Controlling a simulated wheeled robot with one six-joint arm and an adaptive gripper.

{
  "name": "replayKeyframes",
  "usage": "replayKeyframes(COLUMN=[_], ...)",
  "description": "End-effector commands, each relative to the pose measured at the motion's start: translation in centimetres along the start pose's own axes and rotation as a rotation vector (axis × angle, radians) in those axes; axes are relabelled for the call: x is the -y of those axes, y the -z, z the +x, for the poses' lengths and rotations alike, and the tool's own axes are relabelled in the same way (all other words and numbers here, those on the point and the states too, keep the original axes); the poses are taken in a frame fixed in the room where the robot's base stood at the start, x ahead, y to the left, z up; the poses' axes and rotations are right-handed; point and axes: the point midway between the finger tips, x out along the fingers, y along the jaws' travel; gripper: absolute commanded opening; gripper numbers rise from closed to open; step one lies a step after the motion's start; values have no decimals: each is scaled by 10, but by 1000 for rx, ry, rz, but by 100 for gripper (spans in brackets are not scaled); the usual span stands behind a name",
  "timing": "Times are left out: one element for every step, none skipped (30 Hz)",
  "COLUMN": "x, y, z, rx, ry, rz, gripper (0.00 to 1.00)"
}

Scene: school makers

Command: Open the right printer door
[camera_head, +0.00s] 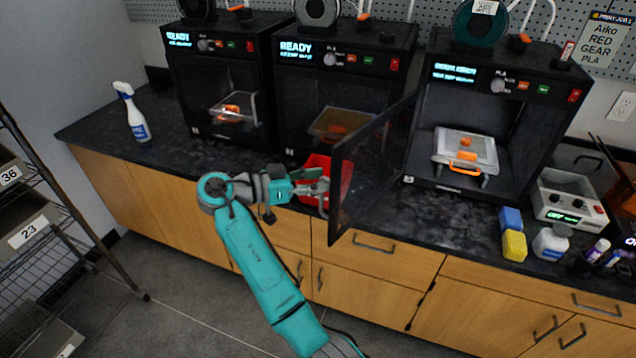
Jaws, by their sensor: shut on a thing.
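The right printer (552,75) is a black box with a lit display at the right of the counter. Its dark see-through door (372,160) stands swung wide open to the left, with its free edge toward me. Inside the printer a plate (480,150) with an orange handle and small orange parts is in plain view. My gripper (322,187) is at the free edge of the door, shut on it. The exact contact of the fingertips is small and partly hidden.
A red bin (318,166) sits on the counter behind my gripper. The middle printer (345,50) and left printer (220,60) have "READY" displays. A spray bottle (133,112) stands at left. Blue and yellow blocks (513,245) and a white device (568,205) stand at right.

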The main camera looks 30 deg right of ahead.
Motion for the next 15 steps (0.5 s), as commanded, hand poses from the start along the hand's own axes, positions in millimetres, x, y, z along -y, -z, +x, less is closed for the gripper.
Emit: replayKeyframes(x=[-20,-20,-20,-20,-20,1,1,1,2,3,4,6,8,9,11], y=[67,67,67,67,67,7,7,8,8,8,8,7,7,7,7], z=[-2,-2,-2,-2,-2,3,3,2,2,1,0,-2,-3,-4,-6], rx=[-154,-154,-154,-154,-154,0,0,-1,0,0,0,-1,-1,-1,-1], ry=[-79,-79,-80,-80,-80,0,0,1,1,1,1,2,2,2,3], rz=[113,113,113,113,113,8,8,8,8,8,9,8,8,8,9], gripper=[36,36,36,36,36,36,36,36,36,36,36,36,36,36,36])
